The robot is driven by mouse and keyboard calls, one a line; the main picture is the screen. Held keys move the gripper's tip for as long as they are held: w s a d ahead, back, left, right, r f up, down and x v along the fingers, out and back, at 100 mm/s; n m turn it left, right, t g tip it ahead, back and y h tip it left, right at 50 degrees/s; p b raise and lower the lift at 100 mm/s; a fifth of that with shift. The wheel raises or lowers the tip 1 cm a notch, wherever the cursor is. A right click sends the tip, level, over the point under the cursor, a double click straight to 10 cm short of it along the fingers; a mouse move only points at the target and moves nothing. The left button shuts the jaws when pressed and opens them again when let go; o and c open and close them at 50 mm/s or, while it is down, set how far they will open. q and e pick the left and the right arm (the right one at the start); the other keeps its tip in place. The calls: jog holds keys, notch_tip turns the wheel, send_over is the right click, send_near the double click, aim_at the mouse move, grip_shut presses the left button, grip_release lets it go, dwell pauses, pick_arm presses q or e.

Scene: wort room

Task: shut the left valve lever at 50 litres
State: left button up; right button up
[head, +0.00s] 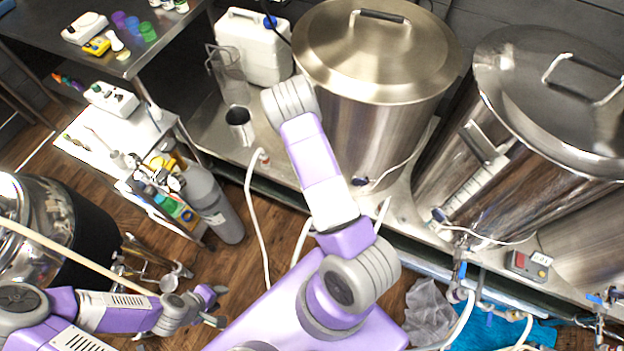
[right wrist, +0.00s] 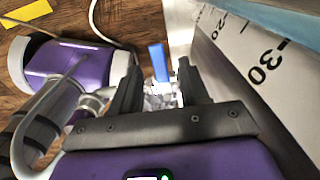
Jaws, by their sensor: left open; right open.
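In the right wrist view a blue lever (right wrist: 159,62) stands upright between the fingers of my right gripper (right wrist: 158,88). The gripper is open, with a finger on each side; I cannot tell whether either touches the lever. A pale scale marked 20 and 30 (right wrist: 253,50) runs along the right; no level at 50 shows. In the head view my right gripper is out of sight. Blue valve levers (head: 461,271) show below the right steel kettle (head: 545,105); I cannot tell which is the left one. My left gripper (head: 218,305) is open and empty above the floor at lower left.
The left steel kettle (head: 375,60) stands on the bench behind my right arm. White hoses (head: 257,215) hang from the bench edge. A grey gas cylinder (head: 213,200) and a small cart (head: 95,140) stand left. A grey cloth (head: 428,310) and blue cloth (head: 510,335) lie lower right.

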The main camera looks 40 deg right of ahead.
notch_tip(320, 180, up, 6)
jog(key=shift+p, duration=0.8)
pick_arm(q)
notch_tip(320, 180, up, 2)
jog(key=shift+s, duration=0.1)
pick_arm(e)
jog(key=shift+s+f, duration=0.1)
jog(key=shift+s, duration=0.05)
